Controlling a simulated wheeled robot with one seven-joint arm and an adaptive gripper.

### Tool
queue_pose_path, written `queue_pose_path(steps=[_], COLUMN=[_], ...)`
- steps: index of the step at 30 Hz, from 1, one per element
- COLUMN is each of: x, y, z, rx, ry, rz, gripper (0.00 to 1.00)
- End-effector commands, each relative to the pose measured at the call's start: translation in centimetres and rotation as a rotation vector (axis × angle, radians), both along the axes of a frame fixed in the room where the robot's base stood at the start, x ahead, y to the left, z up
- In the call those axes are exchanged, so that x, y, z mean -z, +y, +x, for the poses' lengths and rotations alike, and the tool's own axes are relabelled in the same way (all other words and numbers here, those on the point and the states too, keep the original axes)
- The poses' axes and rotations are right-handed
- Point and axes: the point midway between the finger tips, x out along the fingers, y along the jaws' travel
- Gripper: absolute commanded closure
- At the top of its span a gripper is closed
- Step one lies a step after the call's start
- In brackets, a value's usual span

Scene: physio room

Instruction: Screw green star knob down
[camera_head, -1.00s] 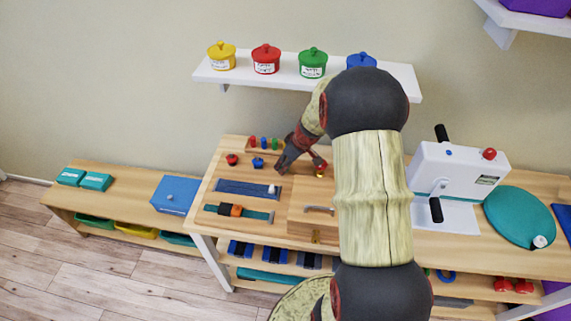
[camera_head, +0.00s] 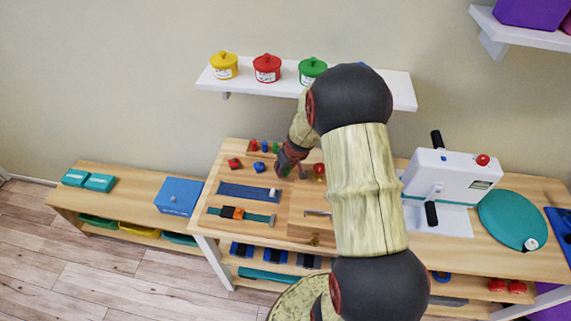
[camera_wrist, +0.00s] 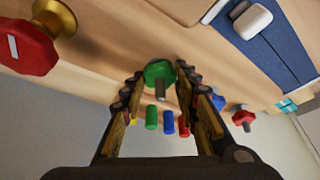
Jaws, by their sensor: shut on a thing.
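The green star knob (camera_wrist: 160,72) shows in the wrist view, between the tips of my gripper (camera_wrist: 160,78). A short grey stem sticks out from the knob. My gripper is shut on the knob at its sides. In the head view, my gripper (camera_head: 290,172) is low over the table, left of a red knob on a brass base (camera_head: 319,171). The green knob cannot be made out there. Whether the knob touches anything beneath it cannot be told.
The red knob on brass (camera_wrist: 35,42) is close at left in the wrist view. Red (camera_head: 235,163) and blue (camera_head: 259,167) knobs lie left of my gripper. A rack of coloured pegs (camera_head: 264,147) stands behind. A blue strip (camera_head: 248,191) lies in front.

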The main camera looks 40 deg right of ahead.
Motion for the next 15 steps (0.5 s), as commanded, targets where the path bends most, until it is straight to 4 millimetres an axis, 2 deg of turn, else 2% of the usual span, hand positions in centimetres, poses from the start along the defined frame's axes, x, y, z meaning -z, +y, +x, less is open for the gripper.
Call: queue_pose_path(steps=[1, 15], x=[-0.5, -0.77], y=[0.12, 0.25], z=[-0.04, 0.0], rx=[0.022, 0.247], ry=[0.003, 0.003], rz=[0.001, 0.001], gripper=[0.95, 0.95])
